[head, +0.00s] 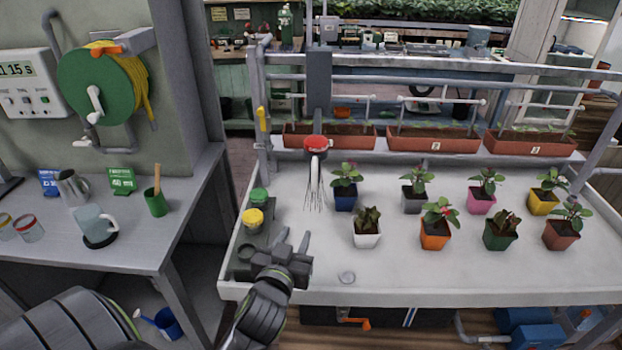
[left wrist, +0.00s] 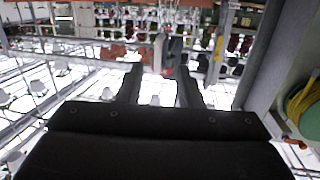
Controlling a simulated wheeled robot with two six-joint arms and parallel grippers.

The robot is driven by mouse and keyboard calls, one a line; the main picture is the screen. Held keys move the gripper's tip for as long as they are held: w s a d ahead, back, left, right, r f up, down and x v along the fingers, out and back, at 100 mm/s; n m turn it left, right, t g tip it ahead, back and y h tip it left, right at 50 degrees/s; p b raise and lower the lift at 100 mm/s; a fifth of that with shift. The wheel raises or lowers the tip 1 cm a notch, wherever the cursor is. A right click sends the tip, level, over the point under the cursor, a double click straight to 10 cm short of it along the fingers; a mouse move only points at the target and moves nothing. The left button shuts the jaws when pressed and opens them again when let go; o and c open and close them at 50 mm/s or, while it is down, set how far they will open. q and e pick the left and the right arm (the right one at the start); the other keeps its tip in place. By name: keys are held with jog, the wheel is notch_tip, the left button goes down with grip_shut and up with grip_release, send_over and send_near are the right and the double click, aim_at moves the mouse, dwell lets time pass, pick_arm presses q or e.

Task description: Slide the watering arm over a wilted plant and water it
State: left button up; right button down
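The watering arm (head: 318,85) hangs from the overhead rail at the left of the white plant table (head: 320,275). Its red head (head: 316,143) has thin streaks below it, over bare tabletop left of the pots. Two plants look brownish and drooping: one in a white pot (head: 367,240), front left, and one in a dark green pot (head: 499,238). The other potted plants, such as the one in the orange pot (head: 434,240), look greener, some with flowers. My left gripper (head: 293,238) is open and empty above the table's front left, apart from the watering arm. My right gripper is out of view.
A grey control box with a green knob (head: 259,195) and a yellow knob (head: 252,217) is at the table's left edge. Brown planters (head: 433,141) line the back. A side bench (head: 130,238) holds mugs.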

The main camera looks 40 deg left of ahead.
aim_at(314, 180)
pick_arm(q)
jog(key=shift+t+y, duration=0.3)
jog(key=shift+t, duration=0.1)
jog(key=r+p+x, duration=0.1)
jog(key=x, duration=0.4)
jog(key=r+p+x, duration=0.1)
jog(key=x, duration=0.5)
jog(key=r+p+x, duration=0.1)
jog(key=p+x, duration=0.1)
jog(key=x, duration=0.4)
jog(key=shift+d+r, duration=0.15)
jog(key=shift+r, duration=0.2)
jog(key=shift+c, duration=0.8)
grip_shut()
